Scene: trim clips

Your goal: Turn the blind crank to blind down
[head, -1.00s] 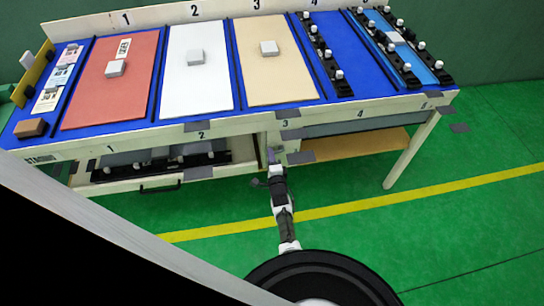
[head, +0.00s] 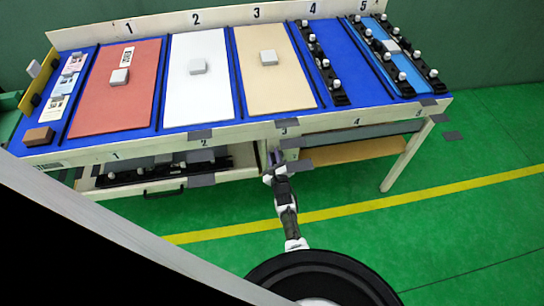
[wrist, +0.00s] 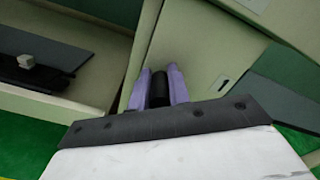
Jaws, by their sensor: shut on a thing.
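The crank's black handle (wrist: 159,88) stands between the purple fingers of my gripper (wrist: 159,86) in the wrist view. My gripper is shut on it, with a finger on each side. In the head view my gripper (head: 273,158) is at the front of the table, below the label 3, and the handle there is too small to make out. The rest of the crank is hidden behind the fingers and my wrist. I cannot make out the blind itself in either view.
A pale panel (wrist: 205,50) with a small dark mark stands beside the fingers. An open shelf (head: 150,178) with black parts is left of my gripper. A wooden board (head: 350,152) and a table leg (head: 408,158) are to the right. Green floor is clear in front.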

